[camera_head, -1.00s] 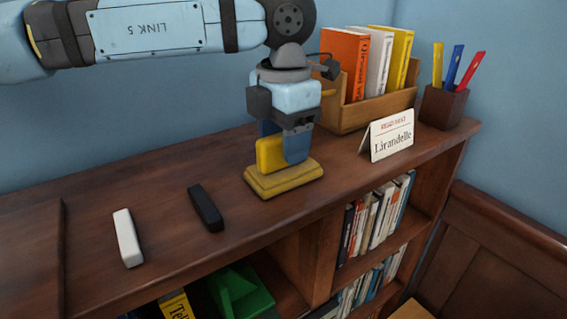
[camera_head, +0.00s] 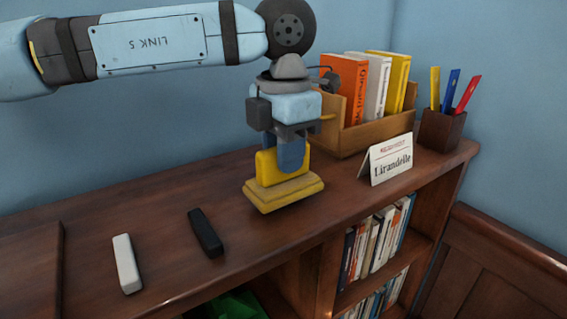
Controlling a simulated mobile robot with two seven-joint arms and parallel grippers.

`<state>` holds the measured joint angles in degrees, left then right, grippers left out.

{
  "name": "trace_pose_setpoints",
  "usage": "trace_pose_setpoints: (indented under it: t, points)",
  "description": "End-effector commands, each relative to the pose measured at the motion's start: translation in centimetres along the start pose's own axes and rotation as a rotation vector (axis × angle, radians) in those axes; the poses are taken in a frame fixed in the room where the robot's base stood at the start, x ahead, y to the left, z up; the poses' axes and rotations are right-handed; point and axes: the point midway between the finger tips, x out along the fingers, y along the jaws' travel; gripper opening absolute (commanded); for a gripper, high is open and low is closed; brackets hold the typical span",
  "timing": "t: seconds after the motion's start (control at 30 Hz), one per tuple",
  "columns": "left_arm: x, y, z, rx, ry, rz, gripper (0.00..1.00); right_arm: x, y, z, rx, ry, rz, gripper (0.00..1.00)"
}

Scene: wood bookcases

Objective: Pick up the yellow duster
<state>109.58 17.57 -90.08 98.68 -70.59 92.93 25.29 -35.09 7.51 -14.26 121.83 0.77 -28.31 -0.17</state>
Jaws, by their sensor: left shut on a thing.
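The yellow duster (camera_head: 284,194) has a flat, stepped rectangular base and an upright yellow handle. It is near the middle of the head view, over the top of the wood bookcase (camera_head: 150,215). My left gripper (camera_head: 290,157) points down from above and is shut on the duster's handle. A blue finger covers part of the handle. The duster appears to be a little above the bookcase top, with its base slightly tilted. My right gripper is not in view.
A black block (camera_head: 206,234) and a white block (camera_head: 127,264) lie to the left. A book box (camera_head: 362,138), a name card (camera_head: 387,160) and a pen cup (camera_head: 442,130) stand to the right. Shelves with books are below. A blue wall is behind.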

Motion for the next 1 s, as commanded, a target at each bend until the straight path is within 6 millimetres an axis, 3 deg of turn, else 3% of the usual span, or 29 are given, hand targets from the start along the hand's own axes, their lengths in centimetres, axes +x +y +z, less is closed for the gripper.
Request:
trace_pose_setpoints:
  t: [0.6,0.8,1.0]
  points:
    - [-14.4,0.0,0.0,-0.001,-0.004,0.002,0.0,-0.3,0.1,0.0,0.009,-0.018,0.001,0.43]
    - [-16.9,0.0,0.0,-0.001,-0.001,0.001,0.0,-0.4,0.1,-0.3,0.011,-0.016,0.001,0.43]
    - [-18.0,0.0,0.0,-0.001,-0.002,0.0,0.0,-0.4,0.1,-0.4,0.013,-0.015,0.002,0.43]
